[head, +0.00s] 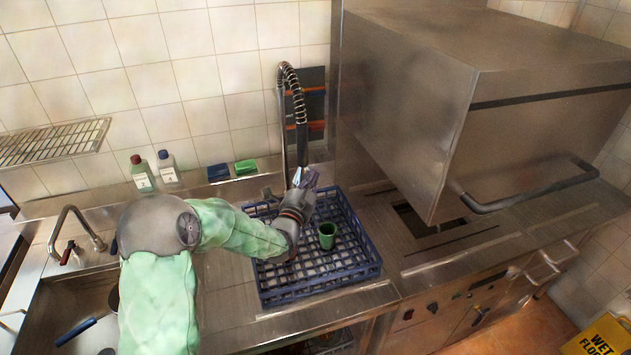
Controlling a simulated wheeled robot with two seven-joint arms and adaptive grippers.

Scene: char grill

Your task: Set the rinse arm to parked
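The rinse arm (297,100) is a tall metal pipe with a dark spring hose that arches over at the top and hangs in front of the tiled wall. It stands behind the blue dish rack. My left arm reaches in from the left. My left gripper (305,180) is at the lower end of the hanging hose, above the rack's back part. The spray head is hard to make out there, and I cannot tell whether the fingers close on it or only sit beside it. My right gripper is not in view.
The blue rack (318,291) holds a green cup (327,236). A large steel dishwasher hood (430,110) with a bar handle stands to the right. Two bottles (142,174) and sponges (245,167) stand along the wall. A sink with a faucet (75,232) is at the left.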

